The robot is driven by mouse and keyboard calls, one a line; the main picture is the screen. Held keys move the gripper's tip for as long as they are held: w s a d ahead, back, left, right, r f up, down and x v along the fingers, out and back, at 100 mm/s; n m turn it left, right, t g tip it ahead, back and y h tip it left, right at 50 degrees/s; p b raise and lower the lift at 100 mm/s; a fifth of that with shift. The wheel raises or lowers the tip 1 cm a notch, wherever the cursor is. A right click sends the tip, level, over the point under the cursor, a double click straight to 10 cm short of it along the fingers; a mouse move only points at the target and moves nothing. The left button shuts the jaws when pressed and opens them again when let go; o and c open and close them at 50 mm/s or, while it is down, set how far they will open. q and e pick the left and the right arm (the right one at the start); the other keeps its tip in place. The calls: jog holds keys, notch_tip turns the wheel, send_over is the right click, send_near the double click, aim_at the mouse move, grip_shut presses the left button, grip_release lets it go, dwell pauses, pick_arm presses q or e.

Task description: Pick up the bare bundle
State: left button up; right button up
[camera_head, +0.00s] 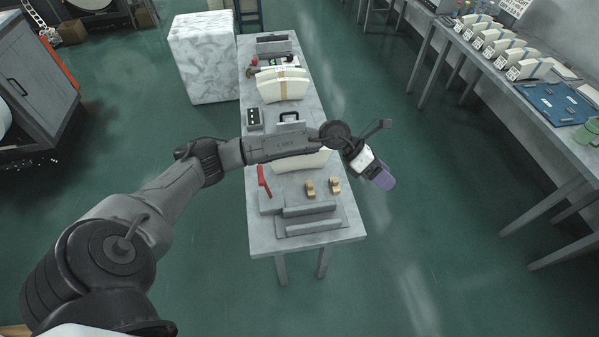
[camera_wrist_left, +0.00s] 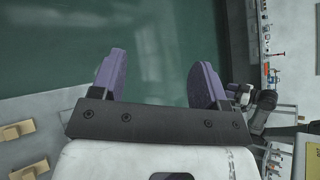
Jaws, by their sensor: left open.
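A cream bundle (camera_head: 302,163) sits on the narrow grey table below my left arm in the head view; the arm hides much of it, and I see no band on the part that shows. Another cream bundle (camera_head: 283,84) with a tan strip around its middle stands farther back. My left gripper (camera_head: 379,174) is past the table's right edge, to the right of the nearer bundle. In the left wrist view its purple fingers (camera_wrist_left: 157,78) are apart with only green floor between them. No bundle is between the fingers. My right gripper is not in view.
The narrow table (camera_head: 262,238) carries a grey fixture (camera_head: 309,222) with a red handle (camera_head: 263,180) and two brass blocks (camera_head: 322,187). A long bench (camera_head: 500,78) at right holds several banded bundles and a blue board (camera_head: 560,103). Open green floor lies between them.

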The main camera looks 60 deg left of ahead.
pick_arm(q)
jog(key=a+f+m+g+y+b, duration=0.15)
jog(key=a+f+y+b, duration=0.3)
jog(key=a, duration=0.85)
jog(key=n+g+y+b, duration=0.2)
jog(key=g+y+b, duration=0.3)
jog(key=y, duration=0.2)
send_over(299, 158)
jog(key=a, duration=0.1)
jog(key=shift+h, duration=0.25)
jog(key=f, duration=0.4)
jog(key=w+f, duration=0.1)
jog(key=f, duration=0.1)
jog(key=shift+a+f, duration=0.1)
jog(key=shift+f, duration=0.3)
jog(key=shift+f+b, duration=0.4)
jog(key=shift+f, duration=0.6)
notch_tip(299, 158, down, 4)
jog(key=shift+a+f+b, duration=0.1)
jog(key=shift+f+b, duration=0.05)
jog(key=shift+b, duration=0.35)
jog(key=shift+c, duration=1.3)
jog(key=c, duration=0.6)
grip_shut()
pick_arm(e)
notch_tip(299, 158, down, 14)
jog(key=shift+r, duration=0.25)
